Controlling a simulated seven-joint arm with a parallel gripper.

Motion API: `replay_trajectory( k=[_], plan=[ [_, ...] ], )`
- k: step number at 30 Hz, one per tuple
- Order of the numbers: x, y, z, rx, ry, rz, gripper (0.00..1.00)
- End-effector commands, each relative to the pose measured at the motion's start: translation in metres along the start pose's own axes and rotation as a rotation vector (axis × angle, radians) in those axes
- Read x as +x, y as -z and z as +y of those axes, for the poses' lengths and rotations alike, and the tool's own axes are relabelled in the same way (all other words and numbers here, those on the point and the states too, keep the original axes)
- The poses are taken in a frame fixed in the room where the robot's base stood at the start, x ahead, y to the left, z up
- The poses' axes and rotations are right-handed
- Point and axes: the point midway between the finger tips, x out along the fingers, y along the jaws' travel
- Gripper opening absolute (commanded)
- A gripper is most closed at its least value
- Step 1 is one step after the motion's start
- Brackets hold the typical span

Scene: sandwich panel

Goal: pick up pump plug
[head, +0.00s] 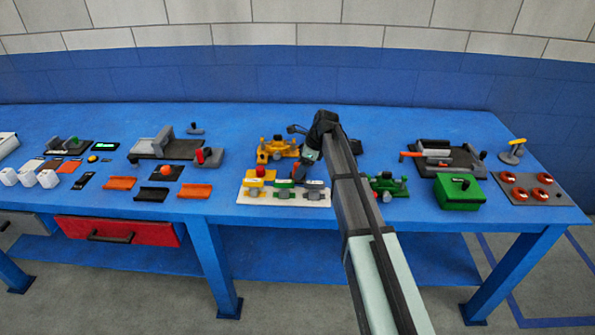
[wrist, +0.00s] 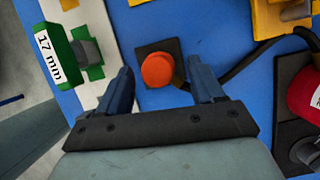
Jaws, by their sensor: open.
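A round orange-red cap (head: 295,168) on a dark square base is the likely pump plug, though I cannot confirm its name. In the wrist view the orange-red cap (wrist: 157,69) sits ahead of and between my two fingers, and a dark cable (wrist: 248,66) runs close beside its base. My gripper (wrist: 160,78) is open, with one blue finger on each side of the cap and no visible contact. In the head view my gripper (head: 304,162) is low over the blue table, behind the white plate, and partly hides the cap.
The green one is labelled 17 mm in the wrist view (wrist: 50,58). A yellow fixture (head: 278,150) stands behind it. A red labelled part (wrist: 306,92) stands at right in the wrist view. My arm hides some table.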

Motion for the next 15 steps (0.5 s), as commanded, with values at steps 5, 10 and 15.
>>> replay_trajectory(
  k=[5, 10, 15],
  plan=[
    [0.014, -0.014, 0.000, 0.001, -0.002, 0.001, 0.67],
    [0.018, -0.014, 0.000, 0.000, 0.000, 0.000, 0.67],
    [0.018, -0.014, 0.000, 0.000, 0.000, 0.000, 0.61]
  ],
)
